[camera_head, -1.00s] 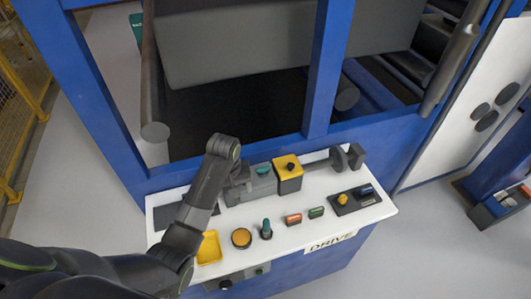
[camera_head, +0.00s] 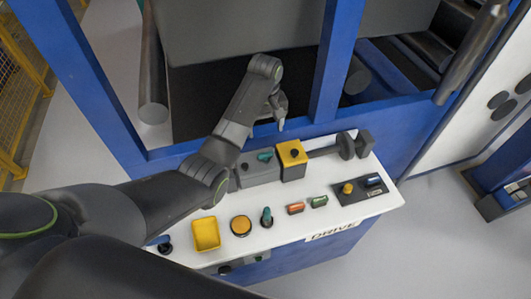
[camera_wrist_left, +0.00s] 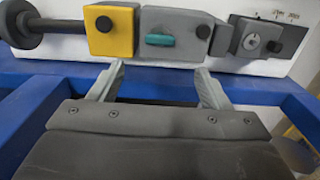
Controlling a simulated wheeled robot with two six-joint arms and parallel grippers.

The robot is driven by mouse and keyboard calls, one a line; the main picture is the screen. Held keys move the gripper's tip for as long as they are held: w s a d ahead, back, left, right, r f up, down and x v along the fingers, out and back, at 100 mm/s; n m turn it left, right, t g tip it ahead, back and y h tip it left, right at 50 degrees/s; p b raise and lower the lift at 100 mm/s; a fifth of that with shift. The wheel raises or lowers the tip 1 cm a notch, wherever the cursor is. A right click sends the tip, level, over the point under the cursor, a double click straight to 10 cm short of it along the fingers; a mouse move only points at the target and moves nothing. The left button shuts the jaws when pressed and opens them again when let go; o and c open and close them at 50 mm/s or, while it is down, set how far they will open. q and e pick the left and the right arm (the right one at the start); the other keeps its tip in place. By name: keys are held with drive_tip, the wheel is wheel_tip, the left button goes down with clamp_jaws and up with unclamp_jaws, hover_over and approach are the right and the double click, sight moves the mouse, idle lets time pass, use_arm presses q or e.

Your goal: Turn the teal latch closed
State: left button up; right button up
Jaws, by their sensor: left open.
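The teal latch (camera_head: 264,157) is a small bar on top of a grey box (camera_head: 258,174) at the back of the white console. In the left wrist view the latch (camera_wrist_left: 160,40) lies lengthwise along the box. My left gripper (camera_head: 277,115) is behind and above the box, with the arm reaching in from the left. In the left wrist view the gripper (camera_wrist_left: 160,72) is open and empty. Its fingers show below the box, one to each side of the latch, not around it. One finger is mostly hidden in the head view. My right gripper is not in view.
A yellow block (camera_head: 291,160) with a black knob adjoins the grey box, with a dark roller shaft (camera_head: 345,146) beyond. A yellow tray (camera_head: 206,235), buttons and a teal-topped lever (camera_head: 266,217) line the console's front. A blue frame post (camera_head: 333,60) rises behind.

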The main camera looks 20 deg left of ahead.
sight(265, 153)
use_arm(q)
wheel_tip(265, 153, down, 10)
drive_tip(key=shift+f+p, duration=0.25)
drive_tip(key=shift+p, duration=0.4)
drive_tip(key=shift+f, duration=0.6)
drive_tip(key=c, duration=1)
